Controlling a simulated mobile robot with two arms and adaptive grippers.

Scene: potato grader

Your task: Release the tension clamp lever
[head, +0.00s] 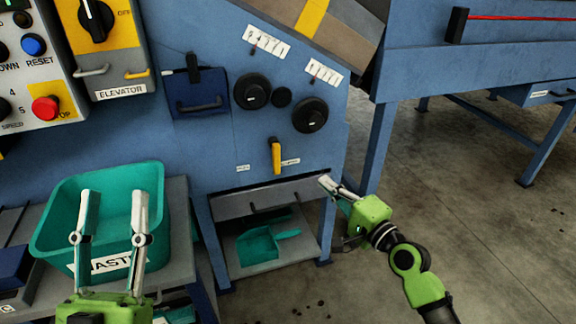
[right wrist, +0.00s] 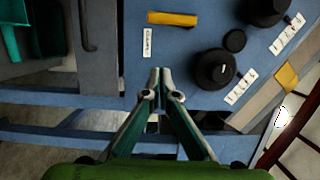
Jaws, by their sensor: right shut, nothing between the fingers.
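A yellow lever (head: 276,157), which looks like the clamp lever, points down on the blue machine panel, with a small white label on each side. In the right wrist view the yellow lever (right wrist: 172,18) is at the top edge, beyond my fingertips. My right gripper (head: 325,182) is shut and empty, below and to the right of the lever, apart from it. Its closed fingertips (right wrist: 160,73) show in the wrist view. My left gripper (head: 113,193) is open, with its fingers in front of the teal bin.
Black knobs (head: 252,91) sit above the lever. A teal waste bin (head: 155,178) stands at left. A teal scoop (head: 258,245) lies on the shelf below the panel. A blue table leg (head: 376,145) stands to the right; the floor there is open.

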